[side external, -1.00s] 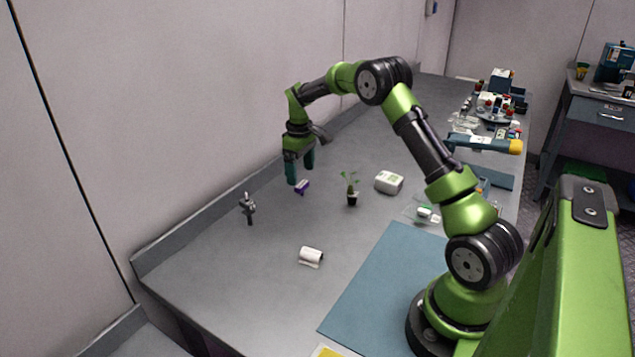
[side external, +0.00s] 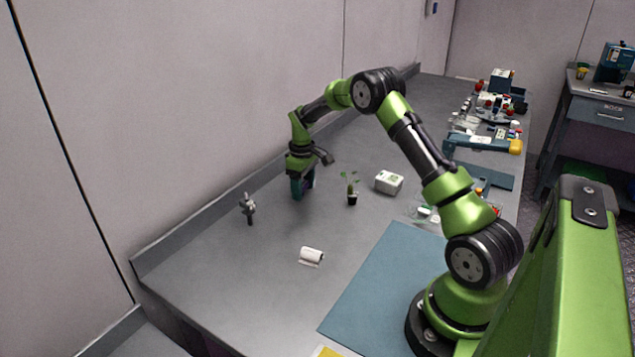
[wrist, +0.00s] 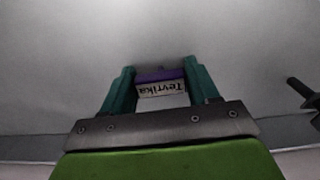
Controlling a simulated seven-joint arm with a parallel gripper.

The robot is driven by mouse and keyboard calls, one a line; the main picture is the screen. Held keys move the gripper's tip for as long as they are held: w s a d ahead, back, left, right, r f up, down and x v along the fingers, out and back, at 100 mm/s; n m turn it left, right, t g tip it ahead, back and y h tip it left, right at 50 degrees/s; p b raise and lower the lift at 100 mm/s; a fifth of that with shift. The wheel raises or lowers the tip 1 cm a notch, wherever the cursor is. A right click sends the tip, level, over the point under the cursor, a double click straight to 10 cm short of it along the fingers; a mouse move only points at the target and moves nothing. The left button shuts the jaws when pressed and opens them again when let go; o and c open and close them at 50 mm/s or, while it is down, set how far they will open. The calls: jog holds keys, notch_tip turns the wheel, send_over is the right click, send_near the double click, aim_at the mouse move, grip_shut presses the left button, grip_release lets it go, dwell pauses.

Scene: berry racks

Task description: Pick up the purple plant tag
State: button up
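The purple plant tag (wrist: 160,76) shows in the wrist view between my fingertips. It has a purple top edge and a pale label face with dark lettering, seen upside down. My gripper (wrist: 161,82) has one teal finger on each side of the tag. The fingers lie very close to its ends, and I cannot tell whether they press on it. In the side external view my gripper (side external: 303,188) points down at the bench top, left of the potted seedling. There the fingers largely hide the tag.
A white roll (side external: 311,256) lies nearer the camera. The bench between them is clear.

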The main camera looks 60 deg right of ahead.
jog(key=c, duration=0.4)
jog(key=shift+c, duration=0.2)
jog(key=shift+r, duration=0.15)
